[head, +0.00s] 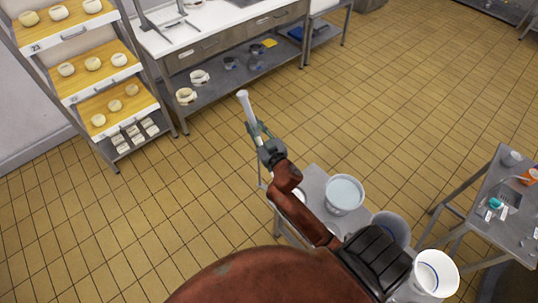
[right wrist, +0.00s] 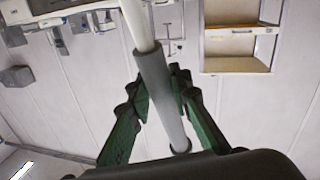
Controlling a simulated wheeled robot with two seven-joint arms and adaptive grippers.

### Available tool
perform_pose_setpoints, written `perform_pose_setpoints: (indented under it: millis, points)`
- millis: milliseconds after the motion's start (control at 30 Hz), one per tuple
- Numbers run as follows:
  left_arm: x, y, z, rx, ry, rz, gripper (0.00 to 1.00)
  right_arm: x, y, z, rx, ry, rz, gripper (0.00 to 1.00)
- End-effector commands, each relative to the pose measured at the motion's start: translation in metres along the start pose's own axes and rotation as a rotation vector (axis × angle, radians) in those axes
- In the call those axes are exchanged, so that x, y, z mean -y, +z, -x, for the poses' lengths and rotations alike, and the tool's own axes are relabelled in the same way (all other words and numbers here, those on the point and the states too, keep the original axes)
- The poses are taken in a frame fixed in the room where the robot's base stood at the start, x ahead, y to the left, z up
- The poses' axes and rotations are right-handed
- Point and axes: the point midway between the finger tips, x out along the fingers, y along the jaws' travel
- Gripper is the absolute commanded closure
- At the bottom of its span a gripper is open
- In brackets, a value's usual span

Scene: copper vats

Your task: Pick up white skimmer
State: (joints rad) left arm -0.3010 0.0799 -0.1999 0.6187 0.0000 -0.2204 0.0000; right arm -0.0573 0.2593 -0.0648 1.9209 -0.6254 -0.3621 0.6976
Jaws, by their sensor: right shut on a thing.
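The white skimmer (head: 247,106) is held up in the air over the tiled floor, its pale handle sticking out past the fingers. My right gripper (head: 259,131) is shut around it. In the right wrist view the skimmer's white shaft (right wrist: 138,22) and thicker grey grip (right wrist: 158,88) run between the green fingers of the right gripper (right wrist: 165,82). The skimmer's far end runs out of the top of the right wrist view, so its head cannot be made out there. My left gripper is not in view.
A small steel table (head: 315,181) with a white bucket (head: 344,193) stands beside my arm, with another white bucket (head: 436,272) at lower right. A shelf rack (head: 82,80) and a steel counter (head: 190,44) stand at the back left. A side table (head: 490,205) is right. The floor between is clear.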

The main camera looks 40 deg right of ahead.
Motion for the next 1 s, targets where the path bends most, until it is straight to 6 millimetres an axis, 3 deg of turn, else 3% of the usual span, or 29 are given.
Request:
perform_pose_setpoints:
  millis: [167,533,733,1000]
  points:
    - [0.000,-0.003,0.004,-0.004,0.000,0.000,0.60,-0.002,-0.013,0.000,-0.004,0.000,0.000,1.00]
    - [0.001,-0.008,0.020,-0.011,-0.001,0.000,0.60,-0.013,-0.082,0.000,-0.005,-0.001,0.002,1.00]
    - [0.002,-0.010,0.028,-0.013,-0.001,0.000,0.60,-0.016,-0.104,0.000,-0.003,0.000,0.001,1.00]
    - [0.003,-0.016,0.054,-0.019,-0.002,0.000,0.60,-0.020,-0.130,0.000,-0.002,0.000,-0.001,1.00]
